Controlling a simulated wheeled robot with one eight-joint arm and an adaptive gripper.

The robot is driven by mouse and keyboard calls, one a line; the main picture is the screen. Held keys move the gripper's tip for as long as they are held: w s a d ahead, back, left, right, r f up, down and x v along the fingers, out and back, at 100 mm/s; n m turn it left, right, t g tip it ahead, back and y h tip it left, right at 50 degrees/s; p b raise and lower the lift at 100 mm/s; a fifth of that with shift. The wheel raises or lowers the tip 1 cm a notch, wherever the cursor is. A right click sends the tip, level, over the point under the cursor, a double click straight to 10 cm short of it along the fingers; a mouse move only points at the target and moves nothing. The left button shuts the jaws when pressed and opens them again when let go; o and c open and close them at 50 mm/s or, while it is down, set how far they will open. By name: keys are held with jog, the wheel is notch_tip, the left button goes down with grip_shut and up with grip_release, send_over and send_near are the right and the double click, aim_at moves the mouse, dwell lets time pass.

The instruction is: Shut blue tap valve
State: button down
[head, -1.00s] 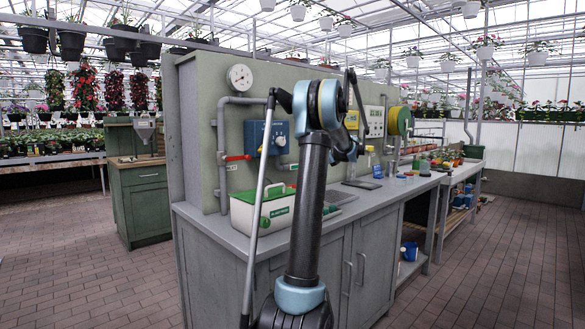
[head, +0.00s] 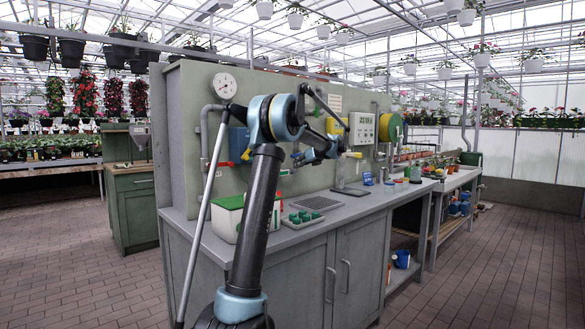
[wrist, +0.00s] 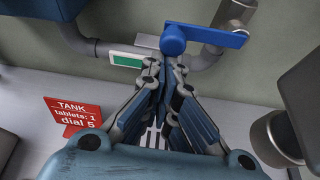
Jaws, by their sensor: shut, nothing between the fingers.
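The blue tap valve shows in the wrist view, with a round hub (wrist: 173,40) and a flat blue lever (wrist: 212,35) pointing right, slightly downward in the picture. It sits on a grey pipe (wrist: 207,57) against the wall. My gripper (wrist: 166,64) is shut and empty, its tips just below the hub; I cannot tell whether they touch it. In the head view my gripper (head: 325,151) is by the panel above the bench, small and partly behind my arm. I cannot make out the blue tap there.
A red sign (wrist: 77,119) reading "TANK, tablets: 1, dial 5" stands left of my gripper. A metal cylinder (wrist: 277,140) is at the right.

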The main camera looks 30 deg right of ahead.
dwell(0.4)
jog(key=shift+r, duration=0.1)
jog(key=shift+w+d+r, duration=0.15)
jog(key=shift+d+r, duration=0.1)
jog(key=shift+d, duration=0.5)
